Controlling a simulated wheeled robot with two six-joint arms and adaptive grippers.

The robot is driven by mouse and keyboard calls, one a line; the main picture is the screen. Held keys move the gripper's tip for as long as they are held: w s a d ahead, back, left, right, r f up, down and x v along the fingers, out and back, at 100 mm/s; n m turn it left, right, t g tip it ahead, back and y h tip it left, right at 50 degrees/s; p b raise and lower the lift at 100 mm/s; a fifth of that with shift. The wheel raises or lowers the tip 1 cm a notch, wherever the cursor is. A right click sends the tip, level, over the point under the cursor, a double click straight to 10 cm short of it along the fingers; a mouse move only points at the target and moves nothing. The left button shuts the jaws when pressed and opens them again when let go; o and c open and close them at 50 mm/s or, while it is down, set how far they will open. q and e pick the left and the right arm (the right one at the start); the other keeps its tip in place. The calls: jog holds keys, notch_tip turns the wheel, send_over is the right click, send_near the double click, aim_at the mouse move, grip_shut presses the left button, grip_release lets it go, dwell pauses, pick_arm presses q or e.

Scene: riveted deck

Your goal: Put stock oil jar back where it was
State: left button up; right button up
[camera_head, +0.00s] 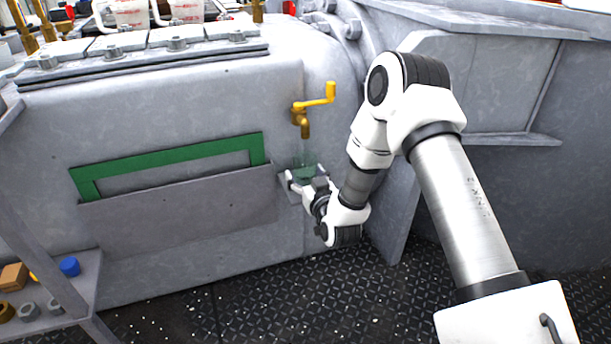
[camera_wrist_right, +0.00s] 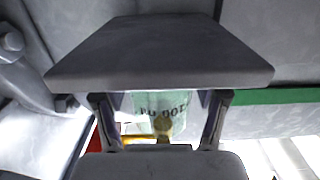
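The stock oil jar is a green, see-through glass jar (camera_head: 304,173) with dark lettering, right under the spout of a brass tap (camera_head: 304,124). My right gripper (camera_head: 302,184) is around its lower part and looks shut on it. In the right wrist view the jar (camera_wrist_right: 160,103) shows between the dark gripper parts, its lettering upside down. Much of the jar's lower part is hidden by the gripper. My left gripper is not in view.
The tap has a yellow handle (camera_head: 318,98) and sits on a grey metal housing (camera_head: 200,100). Left of it is a pocket with a green frame (camera_head: 165,160). A small shelf (camera_head: 75,300) at lower left holds a blue cap (camera_head: 69,266) and nuts. The riveted floor (camera_head: 330,300) is clear.

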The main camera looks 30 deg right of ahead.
jog(key=shift+r, duration=0.15)
jog(key=shift+s+a+r+p, duration=0.1)
jog(key=shift+s+p, duration=0.2)
jog(key=shift+p, duration=0.05)
jog(key=f+p+v, duration=0.1)
jog(key=p+v, duration=0.4)
jog(key=v, duration=0.6)
jog(key=s+a+f+n+g+y, duration=0.1)
jog(key=s+a+f+g+y, duration=0.1)
jog(key=s+a+f+g, duration=0.45)
jog(key=s+a+f+n+g+y, duration=0.1)
jog(key=s+f+g+y, duration=0.15)
jog(key=f, duration=0.65)
jog(key=s+a+f+g, duration=0.2)
jog(key=s+f+g, duration=0.1)
jog(key=s, duration=0.5)
jog(key=s+a+f+g, duration=0.1)
jog(key=s+f+g, duration=0.2)
jog(key=s, duration=0.6)
jog(key=shift+s+a+g, duration=0.15)
jog(key=shift+a+g, duration=0.2)
jog(key=shift+g, duration=0.55)
